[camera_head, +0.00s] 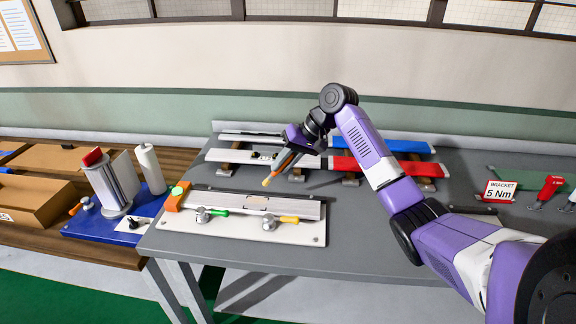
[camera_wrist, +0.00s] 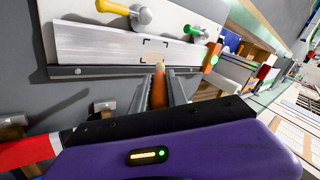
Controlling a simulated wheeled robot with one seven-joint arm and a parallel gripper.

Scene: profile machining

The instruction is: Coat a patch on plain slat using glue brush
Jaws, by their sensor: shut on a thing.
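The plain silver slat (camera_head: 235,202) lies in a white clamping fixture (camera_head: 235,232) at the front left of the grey table. It also shows in the wrist view (camera_wrist: 100,45), with dark corner marks framing a patch (camera_wrist: 155,44). My gripper (camera_head: 290,150) is shut on the glue brush (camera_head: 283,163), which has an orange handle (camera_wrist: 159,88) and a pale tip (camera_wrist: 153,58). The brush slants down, tip first, toward the slat. In the wrist view the tip overlaps the patch's lower edge; in the head view it appears above and behind the slat, apart from it.
Clamps with green (camera_head: 221,212) and yellow (camera_head: 289,219) handles stand along the slat's front. An orange block (camera_head: 177,196) sits at its left end. Slats with red (camera_head: 400,168) and blue (camera_head: 405,146) ends lie behind. A blue board (camera_head: 115,228) holds rolls at left.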

